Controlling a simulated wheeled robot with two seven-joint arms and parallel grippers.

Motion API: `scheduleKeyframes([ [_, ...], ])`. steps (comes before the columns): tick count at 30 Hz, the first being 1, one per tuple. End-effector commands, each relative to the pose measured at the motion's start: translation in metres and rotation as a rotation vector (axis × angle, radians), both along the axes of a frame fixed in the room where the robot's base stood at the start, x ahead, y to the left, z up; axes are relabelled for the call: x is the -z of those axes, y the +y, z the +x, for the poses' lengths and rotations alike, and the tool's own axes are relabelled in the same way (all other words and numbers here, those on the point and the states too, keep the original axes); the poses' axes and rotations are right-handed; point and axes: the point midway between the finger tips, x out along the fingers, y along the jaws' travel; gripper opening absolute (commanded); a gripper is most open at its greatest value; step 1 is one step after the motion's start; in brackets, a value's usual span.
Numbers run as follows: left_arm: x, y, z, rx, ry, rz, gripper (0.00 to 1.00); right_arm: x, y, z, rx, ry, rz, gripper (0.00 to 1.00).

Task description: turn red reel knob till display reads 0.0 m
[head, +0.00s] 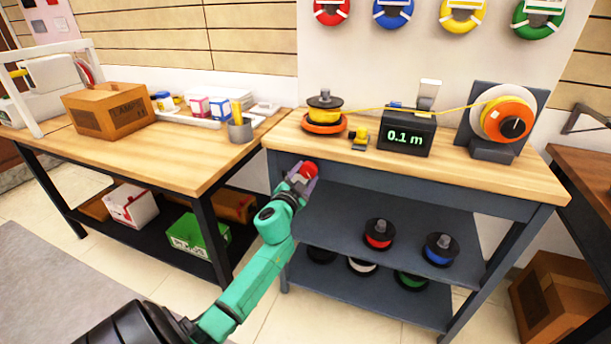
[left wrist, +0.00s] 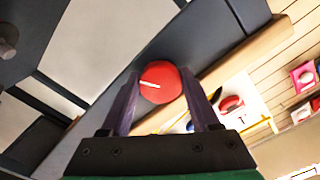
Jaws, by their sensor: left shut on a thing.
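The red knob (head: 309,168) sits on the front apron of the grey workbench, near its left end. My left gripper (head: 304,177) is shut on it. In the left wrist view the red knob (left wrist: 160,84) lies between the two fingers, and a white mark on its face runs almost level, tilted slightly. The display (head: 405,138) on the bench top reads 0.1 m in green. A yellow line runs from a yellow spool (head: 323,115) on an orange base, past the display, to the orange and white reel (head: 507,119) at the right. My right gripper is not in view.
A yellow-and-black device (head: 360,137) stands beside the display. Shelves below hold a red spool (head: 379,234) and a blue spool (head: 440,249). The left table carries a cardboard box (head: 108,109) and a grey cup (head: 241,128). Coloured coils hang on the wall.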

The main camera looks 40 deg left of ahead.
Motion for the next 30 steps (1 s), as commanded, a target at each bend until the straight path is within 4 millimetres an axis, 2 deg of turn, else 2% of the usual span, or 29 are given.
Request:
scheduleKeyframes([
  [13,0.000,0.001,0.000,0.001,0.083,0.233,0.07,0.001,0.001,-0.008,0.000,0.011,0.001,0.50],
  [29,0.000,0.001,-0.001,0.001,0.095,0.263,0.07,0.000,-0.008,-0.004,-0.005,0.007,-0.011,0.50],
  [30,0.000,0.001,-0.001,0.001,0.095,0.262,0.70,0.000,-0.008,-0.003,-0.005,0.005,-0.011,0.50],
])
